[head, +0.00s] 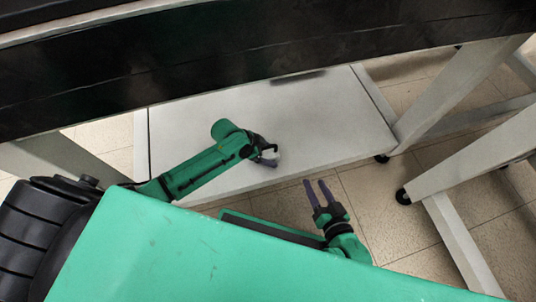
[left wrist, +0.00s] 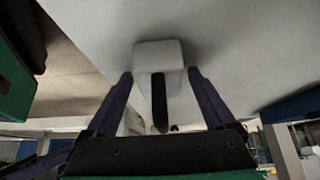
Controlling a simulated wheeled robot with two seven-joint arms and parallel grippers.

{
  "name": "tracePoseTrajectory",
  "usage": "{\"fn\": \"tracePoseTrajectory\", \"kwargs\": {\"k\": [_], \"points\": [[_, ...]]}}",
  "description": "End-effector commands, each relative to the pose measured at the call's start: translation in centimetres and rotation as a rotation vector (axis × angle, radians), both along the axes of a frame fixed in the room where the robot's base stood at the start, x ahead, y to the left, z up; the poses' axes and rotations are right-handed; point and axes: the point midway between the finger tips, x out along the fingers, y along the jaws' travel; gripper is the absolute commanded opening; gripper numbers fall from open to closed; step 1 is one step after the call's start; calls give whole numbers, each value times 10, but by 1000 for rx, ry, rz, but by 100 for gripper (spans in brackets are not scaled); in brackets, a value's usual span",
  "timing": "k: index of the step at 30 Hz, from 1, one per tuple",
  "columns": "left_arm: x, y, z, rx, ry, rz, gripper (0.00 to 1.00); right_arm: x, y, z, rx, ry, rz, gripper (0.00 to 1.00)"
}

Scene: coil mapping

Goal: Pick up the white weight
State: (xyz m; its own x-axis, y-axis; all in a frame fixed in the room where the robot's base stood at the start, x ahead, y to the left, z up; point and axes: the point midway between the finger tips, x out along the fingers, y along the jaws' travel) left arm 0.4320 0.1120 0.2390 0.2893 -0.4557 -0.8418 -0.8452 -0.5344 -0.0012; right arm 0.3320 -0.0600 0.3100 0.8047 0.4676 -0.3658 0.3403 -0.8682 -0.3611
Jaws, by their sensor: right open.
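The white weight (left wrist: 158,55) is a small pale block on the white lower shelf (head: 335,110). In the left wrist view it is between the fingertips of my left gripper (left wrist: 159,78), one finger on each side. I cannot tell whether the fingers press on it. In the head view my left gripper (head: 268,157) is over the shelf near its front edge, partly hiding the weight (head: 271,154). My right gripper (head: 319,190) is open and empty, in front of the shelf over the floor.
A black table edge (head: 250,60) runs above the shelf across the head view. Grey legs with dark casters (head: 402,196) stand at the right. The shelf surface right of the weight is mostly clear. Tiled floor (head: 385,215) shows in front.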

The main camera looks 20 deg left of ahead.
Motion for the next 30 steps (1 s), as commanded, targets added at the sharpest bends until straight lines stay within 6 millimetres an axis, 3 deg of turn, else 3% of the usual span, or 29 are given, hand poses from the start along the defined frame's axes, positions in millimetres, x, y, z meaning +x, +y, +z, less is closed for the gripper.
{"fn": "tracePoseTrajectory", "kwargs": {"k": [1, 6, 17, 30], "points": [[0, 0, 0, 0, 0, 0, 64, 0, 0, 0, 0, 0, 0, 50], [0, 0, 0, 0, 0, 0, 0, 0, 0, 0, 0, 0, 0, 50], [2, 0, 6, -3, -5, 1, 0, 0, 0, 3, -1, 2, 1, 50], [2, 0, 94, -4, -6, 1, 0, 1, -3, 60, -58, 67, 44, 50]]}}
